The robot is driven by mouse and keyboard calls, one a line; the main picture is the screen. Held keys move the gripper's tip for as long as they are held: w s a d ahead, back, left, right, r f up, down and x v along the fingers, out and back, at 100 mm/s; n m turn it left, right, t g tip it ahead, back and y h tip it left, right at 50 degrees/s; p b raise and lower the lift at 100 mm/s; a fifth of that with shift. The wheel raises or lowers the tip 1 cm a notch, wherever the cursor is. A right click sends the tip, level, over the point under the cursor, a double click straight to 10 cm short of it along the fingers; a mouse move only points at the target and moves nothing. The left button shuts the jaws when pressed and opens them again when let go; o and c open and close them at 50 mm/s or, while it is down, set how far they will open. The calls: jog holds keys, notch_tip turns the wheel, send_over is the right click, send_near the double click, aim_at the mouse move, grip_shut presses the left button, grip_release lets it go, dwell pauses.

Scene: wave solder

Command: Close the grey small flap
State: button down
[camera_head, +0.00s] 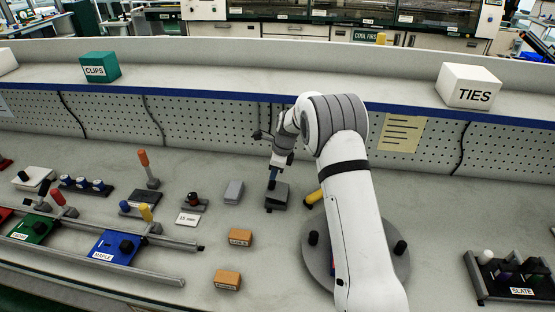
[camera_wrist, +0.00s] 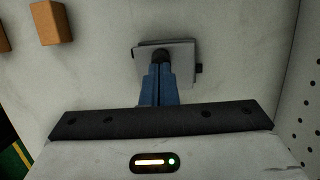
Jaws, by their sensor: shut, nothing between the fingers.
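A small grey box (camera_head: 278,197) stands on the bench below my gripper (camera_head: 271,184). In the wrist view its light grey flap (camera_wrist: 181,62) looks nearly flat over the top, with a thin edge showing along the far side. I cannot tell whether it sits fully down. My gripper, with blue fingers (camera_wrist: 160,66), is shut with nothing between the fingers. The fingertips are over the flap's middle, at or very near its surface; a dark round part shows just beyond them. Contact cannot be told. A small black tab sticks out at the box's right side in the wrist view.
A light grey block (camera_head: 234,191) lies to the left of the box. Wooden blocks (camera_head: 239,238) lie nearer the front. A yellow handle (camera_head: 314,196) is close on the right. A blue MAPLE fixture (camera_head: 112,245) and rails fill the left. A perforated panel (camera_head: 215,122) stands behind.

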jog(key=shift+a+f, duration=0.15)
jog(key=shift+f, duration=0.45)
